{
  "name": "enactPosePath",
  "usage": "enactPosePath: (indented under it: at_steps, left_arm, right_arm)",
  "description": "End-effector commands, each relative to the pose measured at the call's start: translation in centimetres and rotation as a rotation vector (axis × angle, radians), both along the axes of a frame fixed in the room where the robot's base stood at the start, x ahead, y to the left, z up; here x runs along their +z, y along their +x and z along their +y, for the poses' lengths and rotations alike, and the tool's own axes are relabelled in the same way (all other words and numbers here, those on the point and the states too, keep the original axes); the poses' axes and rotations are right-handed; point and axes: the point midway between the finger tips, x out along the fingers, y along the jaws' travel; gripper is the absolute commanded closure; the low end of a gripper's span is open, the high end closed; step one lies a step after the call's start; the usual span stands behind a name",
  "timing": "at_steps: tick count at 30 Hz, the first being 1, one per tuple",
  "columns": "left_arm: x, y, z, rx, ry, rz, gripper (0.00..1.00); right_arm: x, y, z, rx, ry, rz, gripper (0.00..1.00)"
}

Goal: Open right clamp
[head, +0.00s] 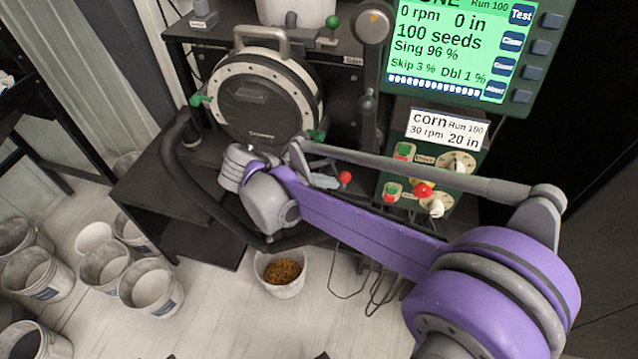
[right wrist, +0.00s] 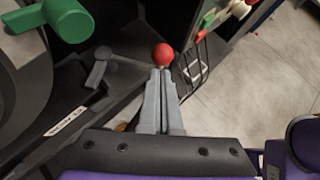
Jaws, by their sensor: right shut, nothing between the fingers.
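The round seed meter (head: 262,98) is mounted on the dark stand, and its edge shows at the upper left of the right wrist view (right wrist: 22,75). The right clamp has a green handle (head: 317,135) at the meter's lower right; a green handle (right wrist: 62,17) also shows large in the right wrist view. My right gripper (head: 328,182) is below and slightly right of this clamp, apart from it. Its fingers (right wrist: 160,72) are shut and empty, with the tips just short of a red ball knob (right wrist: 163,55) in the picture; whether they touch it is unclear. My left gripper is out of view.
The left clamp (head: 200,99) is at the meter's other side. A control panel (head: 433,170) with switches stands at the right, under a green screen (head: 470,95). A bucket of seed (head: 283,277) stands on the floor below. Several empty buckets (head: 150,290) stand at left.

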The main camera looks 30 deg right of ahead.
Motion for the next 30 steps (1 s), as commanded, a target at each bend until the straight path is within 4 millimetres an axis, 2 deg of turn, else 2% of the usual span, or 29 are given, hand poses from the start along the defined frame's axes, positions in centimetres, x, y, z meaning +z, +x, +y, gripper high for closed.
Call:
enactPosePath:
  at_steps: [11,30]
  left_arm:
    - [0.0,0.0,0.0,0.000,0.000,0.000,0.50]
    - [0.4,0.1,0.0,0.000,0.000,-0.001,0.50]
  right_arm:
    - [0.0,-0.1,-0.1,0.006,0.000,0.000,1.00]
    - [0.1,-1.3,-1.6,0.168,-0.001,-0.001,1.00]
